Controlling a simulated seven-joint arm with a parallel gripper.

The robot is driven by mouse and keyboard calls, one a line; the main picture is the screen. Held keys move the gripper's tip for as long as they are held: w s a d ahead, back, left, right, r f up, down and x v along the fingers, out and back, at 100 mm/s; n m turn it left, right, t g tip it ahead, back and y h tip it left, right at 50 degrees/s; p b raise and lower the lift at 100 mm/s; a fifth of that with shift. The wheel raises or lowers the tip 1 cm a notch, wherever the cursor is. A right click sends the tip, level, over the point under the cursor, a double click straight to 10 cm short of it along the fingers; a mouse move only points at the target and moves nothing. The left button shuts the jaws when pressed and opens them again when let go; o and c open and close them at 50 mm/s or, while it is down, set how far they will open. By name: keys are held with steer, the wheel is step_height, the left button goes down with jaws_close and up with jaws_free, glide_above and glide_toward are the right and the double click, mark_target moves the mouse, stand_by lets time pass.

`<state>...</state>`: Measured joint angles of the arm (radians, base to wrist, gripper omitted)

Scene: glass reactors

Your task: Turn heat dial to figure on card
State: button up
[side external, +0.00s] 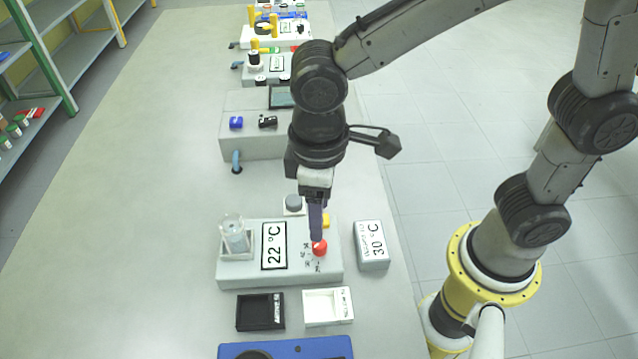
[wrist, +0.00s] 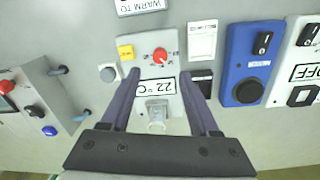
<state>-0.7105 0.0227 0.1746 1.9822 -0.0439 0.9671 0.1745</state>
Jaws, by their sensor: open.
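The red heat dial (side external: 319,248) sits on the right part of a pale grey heater unit (side external: 232,277). It also shows in the wrist view (wrist: 160,55), with small marks around it. A display (side external: 273,246) on the unit reads 22 °C. The card (side external: 371,245) on a grey block right of the unit reads 30 °C. In the wrist view, its visible part (wrist: 140,5) reads WARM TO. My gripper (side external: 316,238) points down just over the dial. In the wrist view its open fingers (wrist: 160,73) are spread either side of the display, with nothing between them; the dial lies just past the tips.
A glass beaker (side external: 234,232) stands on the unit's left part. A yellow block (wrist: 126,52) and grey knob (wrist: 108,73) are close to the dial. The left of the bench is clear.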

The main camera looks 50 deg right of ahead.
step_height(320, 180, up, 6)
steer(key=shift+a+f, duration=0.1)
stand_by(0.4)
steer(key=d+r+m+t+y, duration=0.15)
steer(key=d+r+m, duration=0.3)
steer(key=d, duration=0.75)
steer(key=s+d+f+m+t+h, duration=0.1)
steer(key=s+d+f+m+t, duration=0.1)
steer(key=s+d, duration=0.6)
steer(key=shift+s+d+f+t, duration=0.3)
steer(key=shift+f+t, duration=0.15)
steer(key=shift+t, duration=0.5)
